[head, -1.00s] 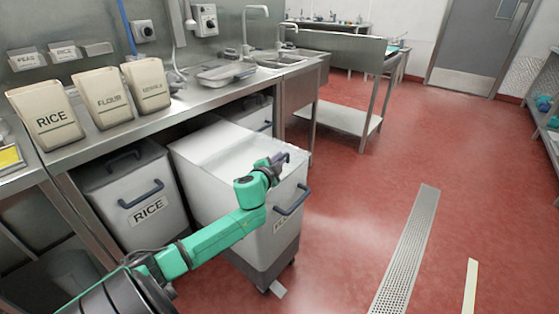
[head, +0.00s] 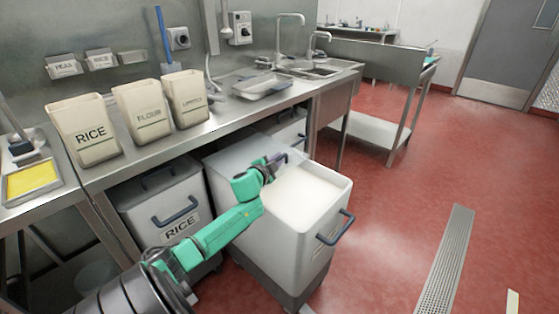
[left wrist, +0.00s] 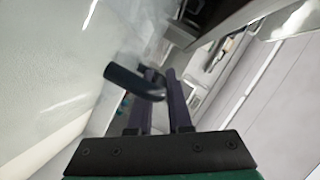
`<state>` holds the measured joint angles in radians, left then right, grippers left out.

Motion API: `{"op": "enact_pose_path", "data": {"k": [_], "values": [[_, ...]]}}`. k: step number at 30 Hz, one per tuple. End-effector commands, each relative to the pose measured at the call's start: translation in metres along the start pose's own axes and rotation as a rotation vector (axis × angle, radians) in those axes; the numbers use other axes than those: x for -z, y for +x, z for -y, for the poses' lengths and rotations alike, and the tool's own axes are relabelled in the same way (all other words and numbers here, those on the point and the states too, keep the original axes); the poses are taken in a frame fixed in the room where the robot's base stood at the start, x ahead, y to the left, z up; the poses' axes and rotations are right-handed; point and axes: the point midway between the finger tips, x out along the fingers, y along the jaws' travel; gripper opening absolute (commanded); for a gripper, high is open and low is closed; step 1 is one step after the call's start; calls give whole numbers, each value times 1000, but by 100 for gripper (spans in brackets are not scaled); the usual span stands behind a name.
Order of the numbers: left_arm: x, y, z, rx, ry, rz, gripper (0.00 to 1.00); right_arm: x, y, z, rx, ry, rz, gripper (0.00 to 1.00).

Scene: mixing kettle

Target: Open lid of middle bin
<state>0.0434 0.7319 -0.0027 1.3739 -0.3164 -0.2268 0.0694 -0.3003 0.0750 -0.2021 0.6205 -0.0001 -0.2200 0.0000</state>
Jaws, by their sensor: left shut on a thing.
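The middle bin (head: 318,234), a white box on a dark wheeled base, stands pulled out from under the counter. The front part of its top is open and shows white contents (head: 305,198). Its lid (head: 228,156) covers the rear part; its exact tilt is hard to tell behind my arm. My left gripper (head: 280,160) is at the lid's front edge, above the bin. In the left wrist view my left gripper (left wrist: 160,78) is shut on the dark lid handle (left wrist: 125,80), which sits between its fingers. My right gripper is out of view.
A closed rice bin (head: 168,200) stands to the left under the counter (head: 215,115). The counter edge lies close behind my left arm. Labelled scoop tubs (head: 140,110) and a tray (head: 262,86) are on it.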

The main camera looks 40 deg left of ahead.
Motion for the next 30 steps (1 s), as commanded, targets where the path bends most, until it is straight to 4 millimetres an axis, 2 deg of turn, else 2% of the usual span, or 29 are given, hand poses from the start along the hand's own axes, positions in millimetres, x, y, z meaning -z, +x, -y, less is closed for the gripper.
{"op": "enact_pose_path", "data": {"k": [11,12,14,25,30], "values": [[-2,0,1,0,2,4,0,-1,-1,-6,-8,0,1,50],[-2,0,1,0,2,4,25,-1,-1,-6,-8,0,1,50],[-2,0,1,0,2,3,47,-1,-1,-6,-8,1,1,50],[-1,-2,1,0,2,1,47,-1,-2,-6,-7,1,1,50],[-1,-18,0,-3,1,1,47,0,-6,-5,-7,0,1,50]]}}
